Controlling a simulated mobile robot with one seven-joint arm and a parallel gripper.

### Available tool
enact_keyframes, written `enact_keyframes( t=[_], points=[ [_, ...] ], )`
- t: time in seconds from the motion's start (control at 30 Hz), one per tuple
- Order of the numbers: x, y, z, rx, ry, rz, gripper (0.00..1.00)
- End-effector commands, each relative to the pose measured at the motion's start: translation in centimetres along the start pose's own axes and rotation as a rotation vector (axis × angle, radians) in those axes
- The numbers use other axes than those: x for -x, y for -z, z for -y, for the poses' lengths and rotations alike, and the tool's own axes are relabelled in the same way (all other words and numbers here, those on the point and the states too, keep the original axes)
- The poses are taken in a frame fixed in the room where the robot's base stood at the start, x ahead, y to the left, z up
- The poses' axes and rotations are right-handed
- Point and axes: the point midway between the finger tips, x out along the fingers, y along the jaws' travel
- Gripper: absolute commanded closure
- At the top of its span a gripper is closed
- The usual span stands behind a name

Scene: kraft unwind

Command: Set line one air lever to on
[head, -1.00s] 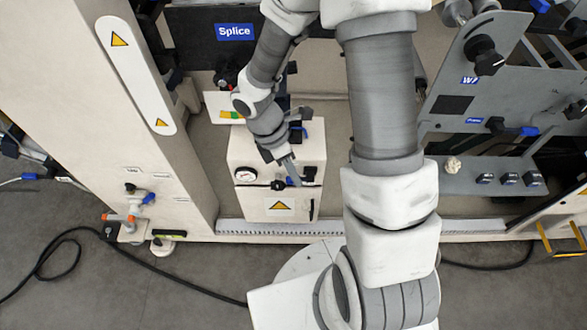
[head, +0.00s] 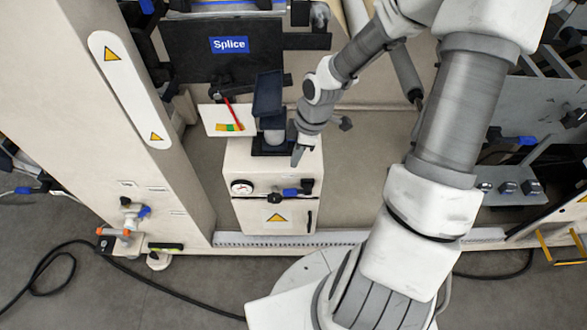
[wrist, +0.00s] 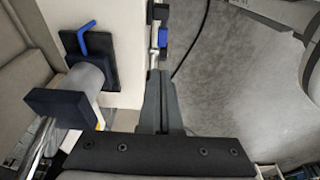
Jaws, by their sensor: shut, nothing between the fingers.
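A pale cabinet (head: 240,215) stands below the Splice panel in the head view. A blue lever (head: 291,192) lies about sideways across its front, between black fittings, right of a round gauge (head: 241,187). The lever's blue part also shows in the wrist view (wrist: 163,37), just beyond my fingertips. No label naming line one is readable. My gripper (head: 297,160) is above the cabinet's upper right part, apart from the lever in the head view. In the wrist view my gripper (wrist: 159,76) has its fingers together with nothing between them.
A column (head: 165,185) at left carries a valve with a blue handle (head: 144,211) and an orange part (head: 112,232). A black cable (head: 60,255) lies on the floor.

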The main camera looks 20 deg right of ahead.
Motion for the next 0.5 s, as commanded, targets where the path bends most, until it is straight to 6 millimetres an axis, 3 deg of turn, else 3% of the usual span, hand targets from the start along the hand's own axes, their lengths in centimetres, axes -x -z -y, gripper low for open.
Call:
enact_keyframes(
  t=[0.3, 0.5],
  points=[
    [-7.2, 0.0, 0.1, 0.004, 0.005, 0.001, 1.0],
    [-10.7, -0.6, 0.1, 0.0, 0.005, 0.001, 1.0]
  ],
)
